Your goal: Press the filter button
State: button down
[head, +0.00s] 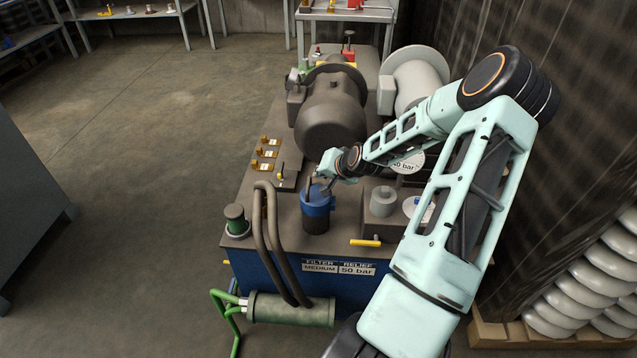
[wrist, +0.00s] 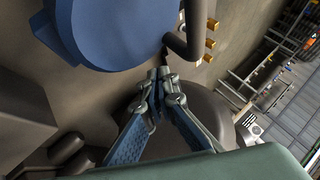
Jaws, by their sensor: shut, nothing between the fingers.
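The filter is a dark cylinder with a blue collar (head: 317,204), upright on top of the blue machine. In the wrist view its large blue body (wrist: 125,30) fills the upper left. I cannot make out a separate button on it in either view. My gripper (head: 317,184) is just above and beside the filter's top in the head view, small and partly merged with it. In the wrist view my gripper (wrist: 162,74) has its fingertips together, empty, close to the lower right edge of the blue body. Whether they touch it I cannot tell.
The machine's front carries a "FILTER MEDIUM" label (head: 320,264). Bent dark pipes (head: 268,235) rise left of the filter. A large dark motor (head: 332,112) stands behind it, and a grey cylinder (head: 383,201) to its right. A yellow lever (head: 366,242) sits at the front edge.

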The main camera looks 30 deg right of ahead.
notch_tip(320, 180, up, 4)
jog(key=shift+f+p, duration=0.15)
jog(key=shift+p, duration=0.9)
jog(key=shift+f, duration=0.1)
